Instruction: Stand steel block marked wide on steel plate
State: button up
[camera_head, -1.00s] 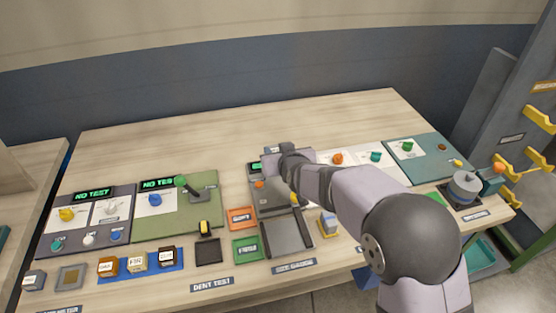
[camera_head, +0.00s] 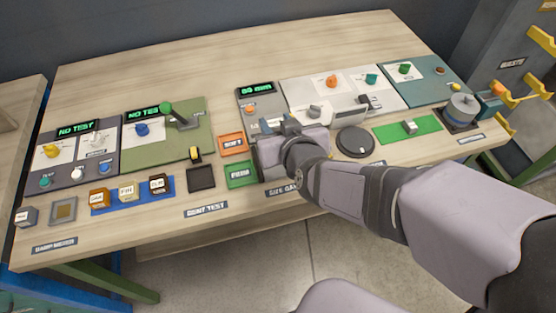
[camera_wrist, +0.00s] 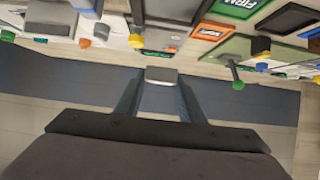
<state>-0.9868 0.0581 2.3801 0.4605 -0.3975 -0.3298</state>
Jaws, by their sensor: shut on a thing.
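My gripper (camera_head: 277,126) is over the size gauge in the head view. In the wrist view its two fingers (camera_wrist: 160,78) are shut on a small grey block (camera_wrist: 161,74). No marking on this block can be read from here, so I cannot tell if it is the one marked wide. The grey steel-looking plate of the size gauge (camera_head: 264,160) is mostly hidden under my gripper and wrist. Another grey block (camera_head: 25,215) with a white label stands at the far left of the bench.
Orange (camera_head: 233,144) and green FIRM (camera_head: 240,174) trays lie left of the gauge, near a dark tray (camera_head: 201,178). A black disc (camera_head: 355,141) and a green mat (camera_head: 406,128) lie right. Labelled cubes stand on a blue strip (camera_head: 146,205). The back of the bench is clear.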

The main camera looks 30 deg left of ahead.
jog(key=shift+s+d+f, duration=0.25)
jog(key=shift+s+d, duration=0.45)
jog(key=shift+d, duration=0.1)
jog(key=shift+f+b, duration=1.1)
jog(key=shift+f, duration=3.8)
jog(key=shift+f, duration=0.2)
jog(key=o, duration=0.9)
jog(key=shift+o, duration=0.6)
jog(key=shift+r, duration=0.2)
